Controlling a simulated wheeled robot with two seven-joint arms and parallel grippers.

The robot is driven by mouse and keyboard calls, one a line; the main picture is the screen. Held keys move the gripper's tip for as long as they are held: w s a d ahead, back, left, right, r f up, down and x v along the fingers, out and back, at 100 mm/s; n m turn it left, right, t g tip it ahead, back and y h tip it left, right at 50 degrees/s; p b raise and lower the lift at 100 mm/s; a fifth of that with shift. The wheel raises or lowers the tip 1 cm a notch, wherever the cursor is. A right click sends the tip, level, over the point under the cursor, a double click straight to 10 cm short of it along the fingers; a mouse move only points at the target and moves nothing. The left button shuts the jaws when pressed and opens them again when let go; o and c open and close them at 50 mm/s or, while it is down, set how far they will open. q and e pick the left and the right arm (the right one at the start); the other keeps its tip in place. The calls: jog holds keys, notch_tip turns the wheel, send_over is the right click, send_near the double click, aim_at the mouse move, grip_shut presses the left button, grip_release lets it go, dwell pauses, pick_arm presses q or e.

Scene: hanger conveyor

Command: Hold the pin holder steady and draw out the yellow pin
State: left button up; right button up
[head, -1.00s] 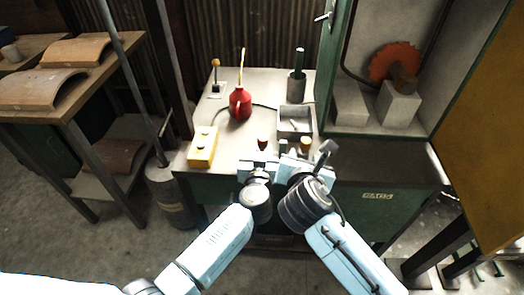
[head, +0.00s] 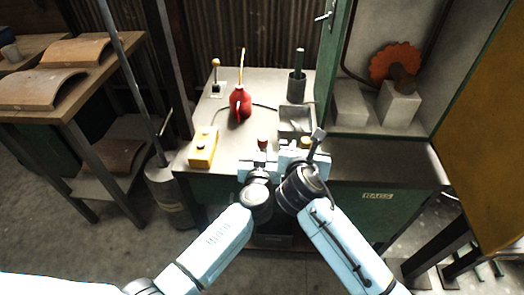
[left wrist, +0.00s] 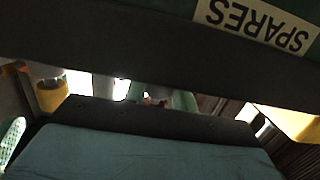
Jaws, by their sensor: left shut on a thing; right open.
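The yellow pin (head: 307,142) shows as a small yellow top at the front of the bench, just beyond my right gripper. A dark red knob (head: 263,143) stands to its left, just beyond my left gripper. My left gripper (head: 259,158) is shut on the pin holder, whose body is mostly hidden by both grippers. My right gripper (head: 302,157) is open at the near side of the yellow pin; I cannot tell whether it touches it. The left wrist view shows a yellow piece (left wrist: 50,95) under a grey part at left; the grasp itself is hidden there.
A grey open tray (head: 296,121) lies behind the yellow pin. A red oil can (head: 241,104), a yellow button box (head: 203,147) and a dark cylinder with a green rod (head: 297,86) stand on the bench (head: 225,140). A label reading SPARES (left wrist: 256,25) shows upside down.

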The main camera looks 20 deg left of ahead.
aim_at(306, 141)
jog(key=shift+x, duration=2.3)
jog(key=c, duration=0.8)
jog(key=shift+c, duration=0.2)
jog(key=shift+r, duration=3.2)
